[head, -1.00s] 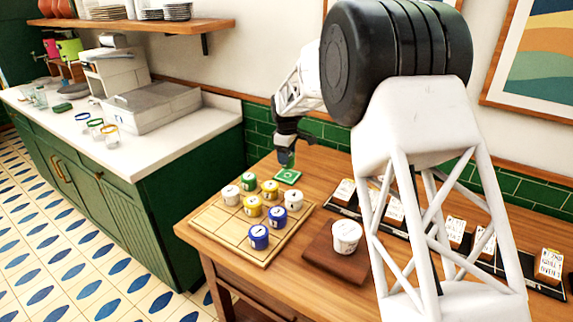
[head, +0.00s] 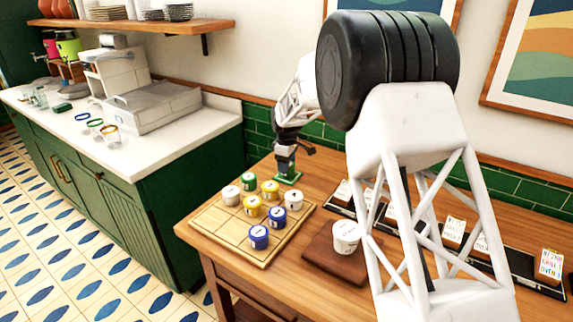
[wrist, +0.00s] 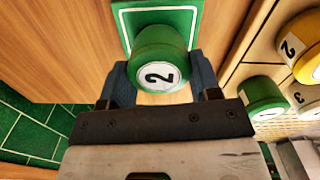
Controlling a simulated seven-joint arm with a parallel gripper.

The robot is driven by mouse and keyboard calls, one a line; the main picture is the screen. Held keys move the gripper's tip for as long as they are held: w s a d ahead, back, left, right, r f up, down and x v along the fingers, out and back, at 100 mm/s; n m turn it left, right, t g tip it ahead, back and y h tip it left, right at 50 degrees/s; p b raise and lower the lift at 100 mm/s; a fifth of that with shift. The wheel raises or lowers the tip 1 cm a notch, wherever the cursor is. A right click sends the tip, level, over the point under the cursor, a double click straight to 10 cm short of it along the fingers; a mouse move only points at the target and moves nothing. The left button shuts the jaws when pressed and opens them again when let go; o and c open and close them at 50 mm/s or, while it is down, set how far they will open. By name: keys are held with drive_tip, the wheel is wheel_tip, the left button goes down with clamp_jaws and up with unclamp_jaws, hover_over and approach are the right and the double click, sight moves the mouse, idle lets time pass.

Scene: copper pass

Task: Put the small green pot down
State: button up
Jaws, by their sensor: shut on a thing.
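My gripper (wrist: 160,80) is shut on a small green pot (wrist: 158,50) with a white lid label reading 2. One finger lies on each side of the pot. The pot is over a green square with a white outline (wrist: 124,20); I cannot tell if its base touches. In the head view my gripper (head: 286,172) is low at the green square (head: 296,180), at the table's far side, and mostly hides the pot. Another green pot (head: 248,181) stands on the wooden board and also shows in the wrist view (wrist: 264,92).
The gridded wooden board (head: 225,225) holds several white, yellow and blue pots close to my gripper. A larger white pot (head: 346,235) stands on a dark brown board (head: 325,262). A black rack with cards (head: 548,262) runs along the right. A green tiled wall (head: 262,140) is behind.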

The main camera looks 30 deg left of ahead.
drive_tip(key=shift+f, duration=0.1)
drive_tip(key=o, duration=1)
wheel_tip(320, 180, up, 12)
idle(0.4)
idle(0.8)
